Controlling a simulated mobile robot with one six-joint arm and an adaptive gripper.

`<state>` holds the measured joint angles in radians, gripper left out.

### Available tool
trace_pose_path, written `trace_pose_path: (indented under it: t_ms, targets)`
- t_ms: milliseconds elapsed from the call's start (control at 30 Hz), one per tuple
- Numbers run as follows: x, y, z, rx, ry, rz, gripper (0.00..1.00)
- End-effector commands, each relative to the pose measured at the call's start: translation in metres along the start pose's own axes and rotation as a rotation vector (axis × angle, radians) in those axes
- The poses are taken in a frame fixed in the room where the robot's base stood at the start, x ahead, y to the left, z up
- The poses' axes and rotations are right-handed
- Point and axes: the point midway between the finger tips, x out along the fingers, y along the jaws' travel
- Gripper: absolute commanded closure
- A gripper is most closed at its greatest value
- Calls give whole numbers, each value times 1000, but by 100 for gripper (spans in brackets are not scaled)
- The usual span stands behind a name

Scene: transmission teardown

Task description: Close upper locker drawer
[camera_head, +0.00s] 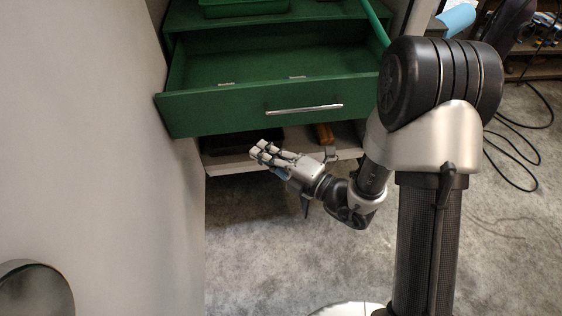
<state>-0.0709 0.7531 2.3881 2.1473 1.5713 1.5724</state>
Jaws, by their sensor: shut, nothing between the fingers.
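The green upper locker drawer (215,113) is pulled out and stands open in the head view. Its inside looks empty apart from small light marks on the floor of the drawer. A silver bar handle (304,109) runs across its front panel. My gripper (262,152) is shut and empty. In the picture it is just below the drawer's front panel, left of the handle. I see no contact with the drawer, but the exact gap in depth cannot be told.
A light lower shelf (230,167) under the drawer holds dark and brown items. A green tray (243,8) sits on the surface above. A pale wall panel (120,160) borders the left. Black cables (520,150) lie at right. Grey floor (255,250) in front is clear.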

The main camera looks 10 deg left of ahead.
Motion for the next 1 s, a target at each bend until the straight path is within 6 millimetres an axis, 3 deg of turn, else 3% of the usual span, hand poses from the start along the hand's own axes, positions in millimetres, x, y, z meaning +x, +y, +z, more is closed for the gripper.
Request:
trace_pose_path:
  t_ms: [100, 300, 1000]
  targets:
    - [25, -1, -2, -3, 5, 2, 100]
    - [43, -1, 22, -3, 0, 1, 100]
    - [55, 0, 34, -2, 0, 0, 100]
